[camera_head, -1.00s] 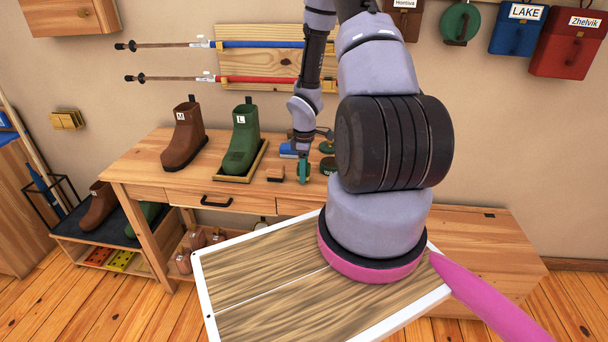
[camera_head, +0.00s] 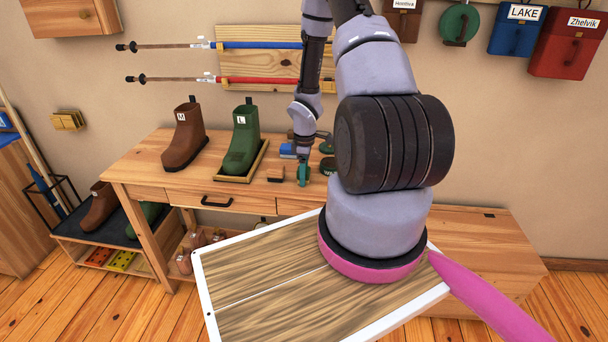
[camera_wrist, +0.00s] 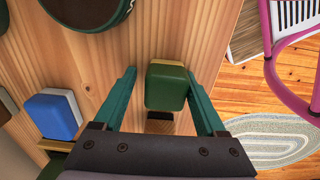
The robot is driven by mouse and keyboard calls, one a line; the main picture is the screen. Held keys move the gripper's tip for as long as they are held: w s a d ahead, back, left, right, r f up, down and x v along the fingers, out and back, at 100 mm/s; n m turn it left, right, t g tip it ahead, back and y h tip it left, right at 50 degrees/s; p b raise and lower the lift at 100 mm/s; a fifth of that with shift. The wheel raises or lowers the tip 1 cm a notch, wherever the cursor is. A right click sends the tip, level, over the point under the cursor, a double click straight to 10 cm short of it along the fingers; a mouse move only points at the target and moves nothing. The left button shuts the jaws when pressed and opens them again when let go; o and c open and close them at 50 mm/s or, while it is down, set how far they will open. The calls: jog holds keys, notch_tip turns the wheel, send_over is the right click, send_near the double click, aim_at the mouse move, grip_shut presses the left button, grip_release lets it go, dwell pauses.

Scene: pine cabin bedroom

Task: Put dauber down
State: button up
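A small block with a green top and a pale tan layer, which looks like the dauber (camera_wrist: 167,86), is between the teal fingers of my gripper (camera_wrist: 162,82) in the wrist view. A gap shows between it and the left finger; the right finger is very close to its edge. The fingers look open around it. In the head view my gripper (camera_head: 303,174) is low at the front part of the wooden workbench (camera_head: 150,165), and the dauber cannot be made out there. Whether it touches the bench top is unclear.
A blue block with a white layer (camera_wrist: 52,115) and a dark round tin (camera_wrist: 90,8) are nearby. A small wooden block (camera_head: 275,173) lies left of my gripper. A green boot on a tray (camera_head: 243,145) and a brown boot (camera_head: 184,140) stand further left.

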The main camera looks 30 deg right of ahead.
jog(key=shift+s+a+f, duration=0.35)
jog(key=shift+s+f, duration=0.2)
jog(key=shift+s, duration=0.05)
jog(key=shift+w+r, duration=0.15)
jog(key=shift+r, duration=0.35)
notch_tip(320, 180, up, 12)
jog(key=shift+w+d+r, duration=0.15)
jog(key=shift+d+r, duration=0.05)
jog(key=s+a+r+m+t, duration=0.1)
jog(key=s+r+m, duration=0.1)
jog(key=r, duration=0.6)
jog(key=s+a+r+m+t+h, duration=0.1)
jog(key=a+r+m, duration=0.15)
jog(key=r, duration=0.45)
jog(key=s+a+r+m+t, duration=0.1)
jog(key=s+r+m, duration=0.15)
jog(key=r, duration=0.55)
jog(key=s+a+r+m+t+y, duration=0.3)
jog(key=s+a+r+m, duration=0.5)
jog(key=s+r, duration=0.6)
jog(key=shift+a+r+t, duration=0.15)
jog(key=shift+a+t, duration=0.15)
jog(key=shift+a, duration=0.2)
